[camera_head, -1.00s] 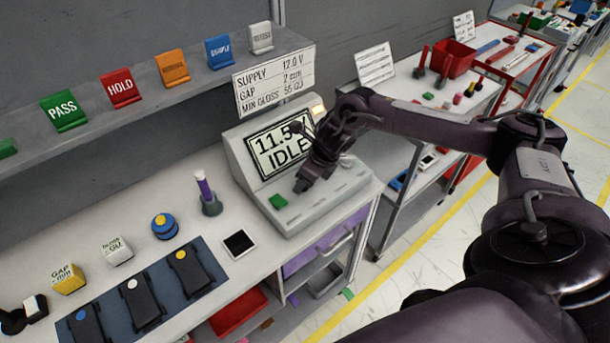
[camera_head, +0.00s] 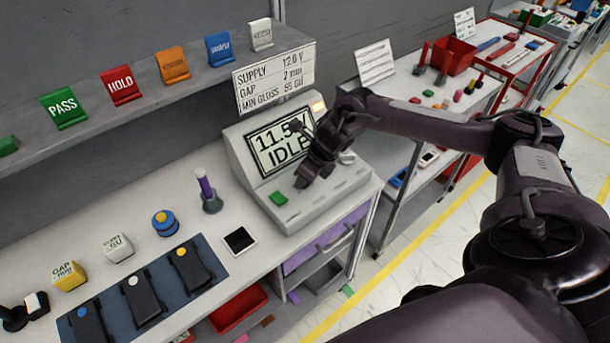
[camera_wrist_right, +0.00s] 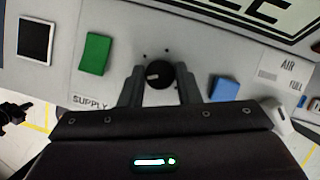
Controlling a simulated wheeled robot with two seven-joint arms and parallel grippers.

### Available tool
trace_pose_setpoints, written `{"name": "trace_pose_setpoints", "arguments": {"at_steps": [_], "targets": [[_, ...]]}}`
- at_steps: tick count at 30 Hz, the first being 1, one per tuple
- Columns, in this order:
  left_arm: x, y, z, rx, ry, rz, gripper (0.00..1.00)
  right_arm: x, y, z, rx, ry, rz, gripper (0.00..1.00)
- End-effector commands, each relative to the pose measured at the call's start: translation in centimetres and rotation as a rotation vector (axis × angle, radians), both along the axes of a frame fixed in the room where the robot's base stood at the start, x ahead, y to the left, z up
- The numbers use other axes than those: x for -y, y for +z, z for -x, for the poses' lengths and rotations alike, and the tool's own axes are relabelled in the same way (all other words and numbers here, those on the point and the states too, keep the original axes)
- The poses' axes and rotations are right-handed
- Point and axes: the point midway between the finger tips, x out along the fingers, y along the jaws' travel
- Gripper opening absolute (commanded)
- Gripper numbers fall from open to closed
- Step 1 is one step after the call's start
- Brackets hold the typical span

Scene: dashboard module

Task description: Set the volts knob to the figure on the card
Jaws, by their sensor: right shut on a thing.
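The card (camera_head: 274,78) stands above the console and reads SUPPLY 12.0 V, GAP 2 mm, MIN GLOSS 55 GU. The console's display (camera_head: 281,142) reads about 11.5, with IDLE below; my gripper covers its right end. My right gripper (camera_head: 304,182) is down at the console's sloped panel. In the right wrist view, its two fingers are shut on the black volts knob (camera_wrist_right: 159,74), one on each side, above the SUPPLY label (camera_wrist_right: 90,102). The knob has a pale pointer mark. In the head view the gripper hides the knob. My left gripper is in neither view.
A green button (camera_head: 279,198) lies left of the knob, and a blue button (camera_wrist_right: 225,89) right of it. An AIR control (camera_wrist_right: 285,116) is farther right. The shelf (camera_head: 200,84) with coloured signs overhangs behind.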

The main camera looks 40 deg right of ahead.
Motion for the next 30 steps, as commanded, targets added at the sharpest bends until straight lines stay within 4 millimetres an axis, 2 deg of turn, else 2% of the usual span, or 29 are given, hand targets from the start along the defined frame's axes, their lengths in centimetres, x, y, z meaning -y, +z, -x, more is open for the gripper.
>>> {"name": "trace_pose_setpoints", "arguments": {"at_steps": [14,30], "targets": [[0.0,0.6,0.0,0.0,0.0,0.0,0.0,-0.3,0.2,0.0,0.001,-0.353,0.0,0.07],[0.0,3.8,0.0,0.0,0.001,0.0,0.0,-0.6,0.4,0.0,0.0,-0.82,-0.001,0.07]]}}
